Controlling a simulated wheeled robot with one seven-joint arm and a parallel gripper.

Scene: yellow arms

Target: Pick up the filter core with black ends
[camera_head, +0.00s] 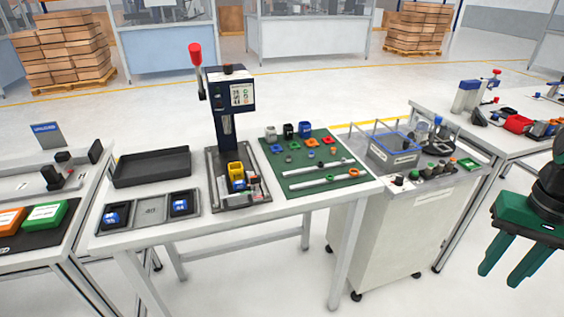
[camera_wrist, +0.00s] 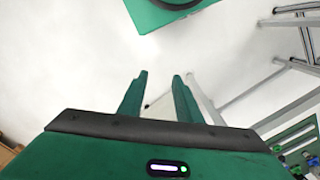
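Two long white rods lie on the green mat on the middle table, the rear rod (camera_head: 315,167) and the front rod (camera_head: 322,182). They run nearly parallel. Their ends are too small to tell clearly which rod is the filter core with black ends. My gripper (camera_head: 500,278) is at the far right of the head view, well apart from the mat, fingers pointing down. The wrist view shows the two green fingers of my gripper (camera_wrist: 160,77) apart with nothing between them, over pale floor.
The green mat (camera_head: 358,179) also carries several small coloured parts. A press with a red-tipped lever (camera_head: 228,95) stands left of it. A black tray (camera_head: 152,167) lies further left. A grey cart (camera_head: 400,225) with equipment stands between the mat and my gripper. Open floor lies in front.

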